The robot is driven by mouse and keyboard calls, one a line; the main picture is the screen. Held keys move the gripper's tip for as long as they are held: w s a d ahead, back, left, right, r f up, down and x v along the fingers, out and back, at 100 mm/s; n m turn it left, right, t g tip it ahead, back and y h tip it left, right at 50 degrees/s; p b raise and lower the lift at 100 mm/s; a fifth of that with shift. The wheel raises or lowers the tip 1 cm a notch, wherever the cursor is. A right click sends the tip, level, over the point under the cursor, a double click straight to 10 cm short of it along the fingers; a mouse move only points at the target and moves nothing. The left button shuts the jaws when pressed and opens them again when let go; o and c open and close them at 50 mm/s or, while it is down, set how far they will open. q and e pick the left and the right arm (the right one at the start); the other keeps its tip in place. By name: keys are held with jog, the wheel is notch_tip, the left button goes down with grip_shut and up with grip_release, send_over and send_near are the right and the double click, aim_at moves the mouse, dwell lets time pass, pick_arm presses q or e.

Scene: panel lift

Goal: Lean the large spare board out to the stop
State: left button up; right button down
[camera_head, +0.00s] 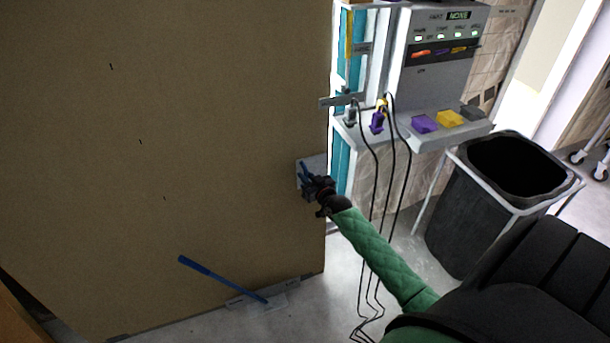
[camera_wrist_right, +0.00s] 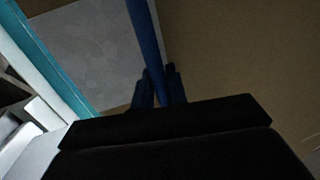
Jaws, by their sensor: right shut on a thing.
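The large brown board (camera_head: 170,150) fills the left half of the head view and stands close to upright, with its foot near the floor. A grey plate (camera_head: 308,168) sits at its right edge with a blue handle. My right gripper (camera_head: 311,182) is shut on the blue handle (camera_wrist_right: 146,40) at that plate. In the right wrist view the handle runs between the two dark fingers (camera_wrist_right: 158,88), with the board (camera_wrist_right: 240,60) on the right. A second blue bar (camera_head: 220,278) slants up from a grey bracket (camera_head: 265,300) at the board's lower edge. My left gripper is not in view.
A white and teal cabinet (camera_head: 360,60) stands just right of the board, with a grey control unit (camera_head: 440,60) and hanging black cables (camera_head: 390,200). A black bin (camera_head: 465,220) in a white frame stands at right. Some grey floor (camera_head: 340,290) is clear.

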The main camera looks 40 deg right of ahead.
jog(key=c, duration=1.5)
grip_release()
jog(key=shift+s+a+f, duration=0.15)
jog(key=shift+s+f, duration=0.1)
jog(key=shift+f, duration=0.05)
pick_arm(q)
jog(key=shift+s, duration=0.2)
pick_arm(e)
jog(key=shift+r, duration=0.25)
jog(key=shift+s, duration=0.3)
pick_arm(q)
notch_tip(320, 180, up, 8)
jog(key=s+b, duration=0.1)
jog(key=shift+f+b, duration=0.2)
jog(key=shift+b, duration=0.2)
pick_arm(e)
jog(key=s, duration=0.7)
jog(key=shift+s+r, duration=0.15)
jog(key=shift+r, duration=0.05)
jog(key=shift+a, duration=0.1)
jog(key=shift+f, duration=0.1)
